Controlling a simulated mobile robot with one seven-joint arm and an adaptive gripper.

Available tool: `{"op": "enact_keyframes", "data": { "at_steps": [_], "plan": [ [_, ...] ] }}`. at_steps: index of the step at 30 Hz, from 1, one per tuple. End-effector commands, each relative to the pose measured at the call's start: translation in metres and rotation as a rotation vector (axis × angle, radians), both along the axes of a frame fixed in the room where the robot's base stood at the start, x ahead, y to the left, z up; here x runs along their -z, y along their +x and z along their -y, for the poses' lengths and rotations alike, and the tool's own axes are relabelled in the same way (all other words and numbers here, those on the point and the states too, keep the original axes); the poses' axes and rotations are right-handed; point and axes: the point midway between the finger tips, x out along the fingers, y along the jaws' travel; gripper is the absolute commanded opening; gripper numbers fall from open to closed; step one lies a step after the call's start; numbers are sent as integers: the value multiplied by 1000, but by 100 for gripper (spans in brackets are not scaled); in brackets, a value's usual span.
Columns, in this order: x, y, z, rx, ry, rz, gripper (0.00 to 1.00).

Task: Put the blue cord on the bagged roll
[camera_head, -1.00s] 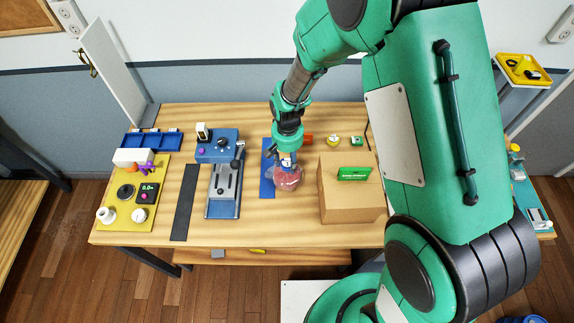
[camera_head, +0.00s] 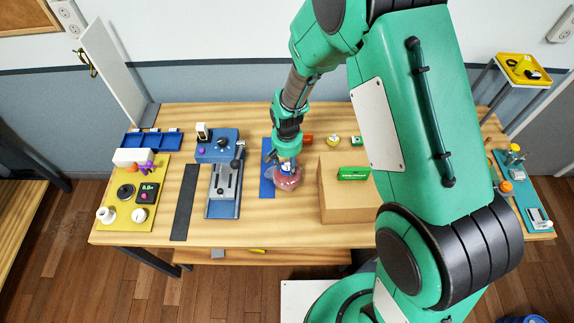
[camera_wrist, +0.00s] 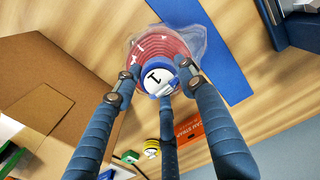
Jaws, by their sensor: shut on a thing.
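The bagged roll (camera_head: 284,181) is a pinkish-red round roll in a clear bag, lying at the blue strip on the table. In the wrist view the bagged roll (camera_wrist: 143,50) lies right behind the fingertips. My gripper (camera_wrist: 158,82) is shut on a small round piece with a blue rim and a white face marked "1", which I take to be the blue cord (camera_wrist: 154,80). In the head view my gripper (camera_head: 287,160) points down at the roll, with the blue cord (camera_head: 286,168) over its top. I cannot tell whether the cord touches the bag.
A cardboard box (camera_head: 338,202) with a green sign (camera_head: 353,174) stands close to the right of the roll. A blue machine (camera_head: 218,150) is to the left. An orange box (camera_wrist: 188,129) and a yellow-black item (camera_wrist: 152,148) lie nearby. Bare tabletop lies in front.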

Motion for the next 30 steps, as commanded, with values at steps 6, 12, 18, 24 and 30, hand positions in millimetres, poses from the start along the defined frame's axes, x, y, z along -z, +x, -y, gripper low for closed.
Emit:
{"op": "enact_keyframes", "data": {
  "at_steps": [6,12,18,24,30],
  "plan": [
    [0,0,0,0,0,0,14],
    [1,0,0,0,0,0,60],
    [1,0,0,0,0,0,60],
    [-1,0,0,0,0,0,60],
    [-12,0,0,0,0,1,60]
  ]
}}
